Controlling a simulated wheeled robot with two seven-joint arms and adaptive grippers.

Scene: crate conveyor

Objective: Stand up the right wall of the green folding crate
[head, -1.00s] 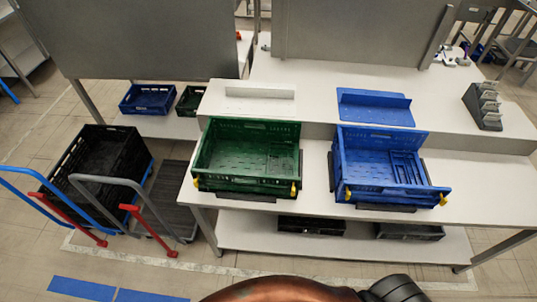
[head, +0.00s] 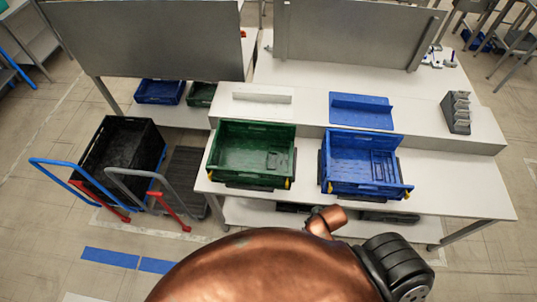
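The green folding crate (head: 250,181) sits on the white table, left of a blue crate. Its back, left and front walls stand. At its right end a green panel (head: 279,160) appears to lie flat inside, over the floor, and no tall wall shows there. Yellow latches show at its front corners. Neither of my grippers is in view. Copper and black parts of my own body show at the bottom, clear of the crate.
The blue crate (head: 360,190) stands right of the green one, with a gap between them. A raised shelf (head: 300,115) behind holds a white piece, a blue piece (head: 361,110) and a grey holder (head: 456,112). Carts with a black crate (head: 120,150) stand at left.

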